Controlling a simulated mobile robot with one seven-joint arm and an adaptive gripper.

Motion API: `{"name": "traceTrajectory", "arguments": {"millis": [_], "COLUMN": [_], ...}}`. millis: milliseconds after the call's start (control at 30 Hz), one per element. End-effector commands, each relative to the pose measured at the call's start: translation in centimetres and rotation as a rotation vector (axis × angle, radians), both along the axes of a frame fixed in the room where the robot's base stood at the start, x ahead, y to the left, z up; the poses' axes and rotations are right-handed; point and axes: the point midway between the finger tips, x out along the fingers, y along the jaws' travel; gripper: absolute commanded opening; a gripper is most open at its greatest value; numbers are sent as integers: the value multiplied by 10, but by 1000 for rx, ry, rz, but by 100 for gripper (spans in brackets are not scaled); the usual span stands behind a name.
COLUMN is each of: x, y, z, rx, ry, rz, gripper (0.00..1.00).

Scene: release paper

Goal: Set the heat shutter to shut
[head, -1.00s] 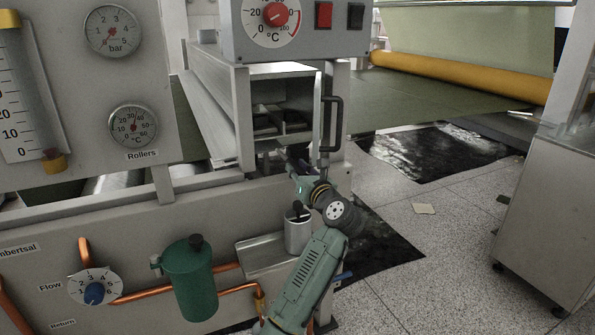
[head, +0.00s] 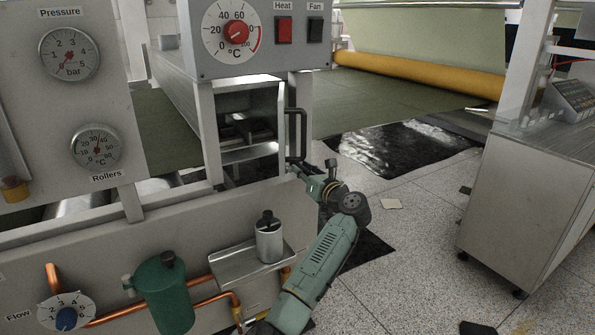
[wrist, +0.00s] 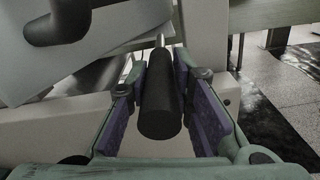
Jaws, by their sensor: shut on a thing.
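A black cylindrical grip (wrist: 160,112) on a thin metal rod sits between the purple pads of my gripper (wrist: 159,66) in the wrist view. My gripper is shut on this grip, whose rear end faces the camera. In the head view my gripper (head: 312,183) is low beside the machine's front post, below and right of a dark upright bar handle (head: 297,135). The grip itself is hidden there. No shutter label shows, so I cannot tell the shutter's position. The heat dial (head: 236,33) and red Heat switch (head: 284,30) are on the panel above.
A steel tray (head: 238,268) with a metal can (head: 269,240) stands left of my forearm. A green canister (head: 163,292) and copper pipes are further left. A steel cabinet (head: 520,205) stands at the right.

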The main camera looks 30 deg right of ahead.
Motion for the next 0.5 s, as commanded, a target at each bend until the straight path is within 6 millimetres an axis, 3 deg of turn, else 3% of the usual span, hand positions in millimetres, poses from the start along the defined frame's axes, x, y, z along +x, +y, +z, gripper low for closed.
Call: {"name": "traceTrajectory", "arguments": {"millis": [100,133,433,500], "x": [-2,-2,-2,-1], "y": [-5,-5,-4,-4], "z": [4,4,3,3], "rx": [-4,-4,-2,-2], "ry": [-7,-7,-6,-5], "rz": [-16,-16,-13,-11], "gripper": [0,21,41,41]}}
